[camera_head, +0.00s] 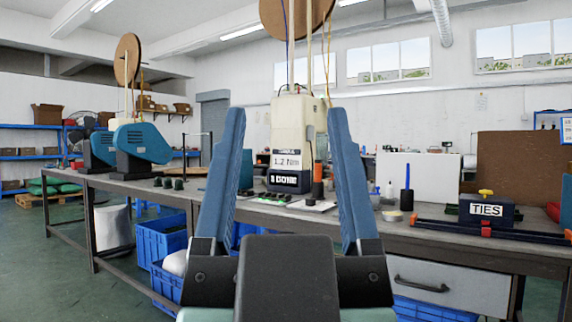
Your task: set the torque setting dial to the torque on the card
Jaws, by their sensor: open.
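A white card (286,160) reading "1.2 Nm" is on the front of a cream machine (285,122) on the workbench. A black panel with white markings (289,181) sits just below the card; its text is too small to read surely. An upright tool with an orange top and dark body (318,180) stands right of the panel. I cannot tell which part is the torque setting dial. My gripper (286,112) is open and empty, its two blue fingers framing the machine from nearer the camera.
The grey bench (400,229) runs across the view. Small dark parts (273,197) lie before the machine. A teal machine (142,144) stands left; a "TIES" box (487,210) and a blue-handled tool (407,190) are right. Blue crates (160,240) sit under the bench.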

